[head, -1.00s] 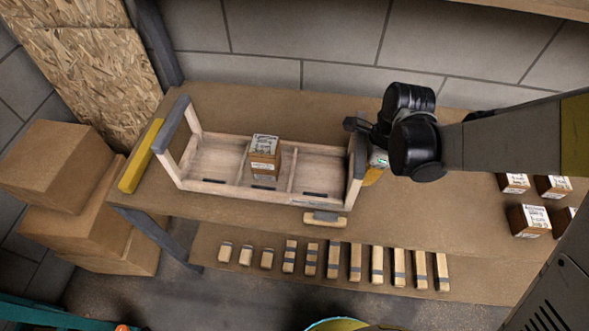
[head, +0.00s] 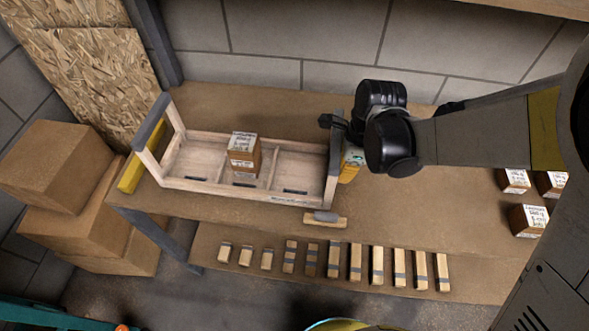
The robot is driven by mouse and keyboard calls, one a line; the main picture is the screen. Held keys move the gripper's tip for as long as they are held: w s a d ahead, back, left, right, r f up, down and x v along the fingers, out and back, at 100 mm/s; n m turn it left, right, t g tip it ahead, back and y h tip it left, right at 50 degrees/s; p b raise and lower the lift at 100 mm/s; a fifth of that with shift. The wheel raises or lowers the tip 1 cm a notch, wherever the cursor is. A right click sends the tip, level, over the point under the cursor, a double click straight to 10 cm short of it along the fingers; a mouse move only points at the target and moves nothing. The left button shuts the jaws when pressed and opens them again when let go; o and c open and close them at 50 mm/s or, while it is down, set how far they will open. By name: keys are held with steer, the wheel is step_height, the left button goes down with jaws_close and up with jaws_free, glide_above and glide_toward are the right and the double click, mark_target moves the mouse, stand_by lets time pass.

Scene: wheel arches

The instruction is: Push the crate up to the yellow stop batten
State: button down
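The crate (head: 188,186) is a pale wooden open box with three compartments and raised grey-topped ends, on the brown workbench. A small labelled carton (head: 243,155) stands in its middle compartment. The yellow stop batten (head: 130,174) lies at the bench's left end. The crate's left end overlaps part of it in this view; I cannot tell whether they touch. My gripper (head: 338,147) is at the crate's right end, against or very close to that end. Its fingers are partly hidden by the arm and crate end, so I cannot tell whether it is open or shut.
A small wooden block (head: 325,219) lies at the bench's front edge, close to the crate's right end. Several labelled cartons (head: 528,219) stand at the right. Several wooden pieces (head: 355,262) line the lower shelf. Brown boxes (head: 62,172) are stacked left of the bench.

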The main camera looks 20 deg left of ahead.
mark_target(315, 177)
steer(key=shift+s+a, duration=0.25)
steer(key=shift+a, duration=0.65)
steer(key=shift+s+a, duration=0.3)
steer(key=shift+a, duration=0.65)
steer(key=shift+s+a, duration=0.25)
steer(key=shift+a, duration=0.65)
steer(key=shift+w+d+r+p, duration=0.3)
steer(key=shift+d+r, duration=0.2)
steer(key=shift+d, duration=0.3)
steer(key=shift+w+d+r+p, duration=0.25)
steer(key=shift+d+r, duration=0.25)
steer(key=shift+d, duration=0.35)
steer(key=shift+w+d+r+p, duration=0.2)
steer(key=shift+d+r+p, duration=0.25)
steer(key=shift+d, duration=0.35)
